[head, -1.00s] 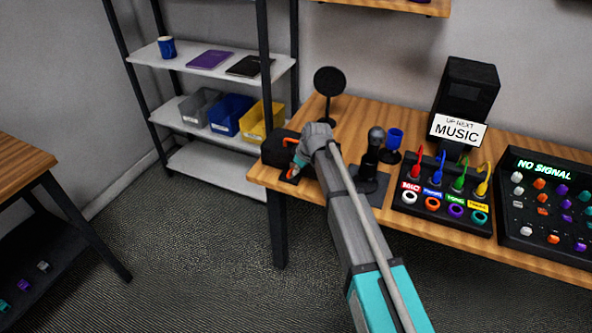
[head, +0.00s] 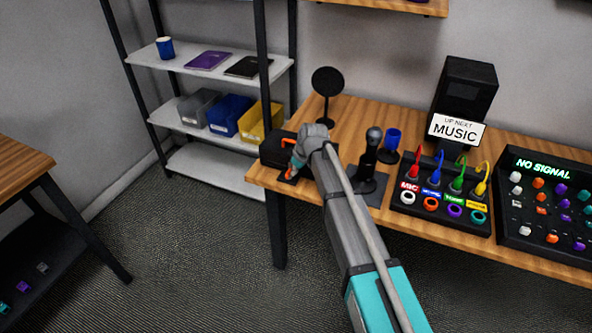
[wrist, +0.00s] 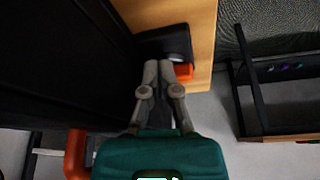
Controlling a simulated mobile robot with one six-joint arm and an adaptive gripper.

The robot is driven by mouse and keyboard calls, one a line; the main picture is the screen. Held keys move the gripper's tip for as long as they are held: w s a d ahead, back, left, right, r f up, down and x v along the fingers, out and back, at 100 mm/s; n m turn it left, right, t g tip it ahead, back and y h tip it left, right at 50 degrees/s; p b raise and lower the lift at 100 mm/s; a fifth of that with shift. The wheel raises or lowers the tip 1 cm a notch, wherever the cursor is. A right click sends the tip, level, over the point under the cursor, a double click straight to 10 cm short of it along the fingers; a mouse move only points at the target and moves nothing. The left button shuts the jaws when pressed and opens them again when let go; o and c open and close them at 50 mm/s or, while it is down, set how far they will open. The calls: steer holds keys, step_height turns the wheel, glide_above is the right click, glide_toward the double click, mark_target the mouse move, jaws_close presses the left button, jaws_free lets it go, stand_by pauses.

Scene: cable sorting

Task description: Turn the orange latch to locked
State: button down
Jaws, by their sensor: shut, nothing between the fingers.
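The orange latch (wrist: 184,71) shows in the wrist view beside my fingertips, at the edge of a small black plate (wrist: 166,42) on the wooden table. In the head view the latch (head: 289,171) is a small orange piece at the table's front left corner, partly covered by my gripper (head: 297,161). In the wrist view my gripper (wrist: 165,67) is shut and empty, its tips at the latch's side. I cannot tell whether they touch it. The latch's full shape and angle are hidden.
A black box (head: 271,153) with an orange handle stands close behind the latch. Open floor lies in front of the table.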

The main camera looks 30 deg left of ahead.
steer(key=shift+s+a, duration=0.5)
steer(key=shift+a, duration=0.25)
steer(key=shift+d, duration=0.7)
steer(key=d, duration=0.2)
steer(key=d+r+p, duration=0.1)
steer(key=d, duration=0.1)
steer(key=shift+w+d, duration=0.1)
steer(key=shift+w, duration=0.3)
steer(key=p+v, duration=0.8)
steer(key=v, duration=0.1)
steer(key=shift+w+d, duration=0.2)
steer(key=shift+w, duration=0.1)
steer(key=shift+f, duration=0.1)
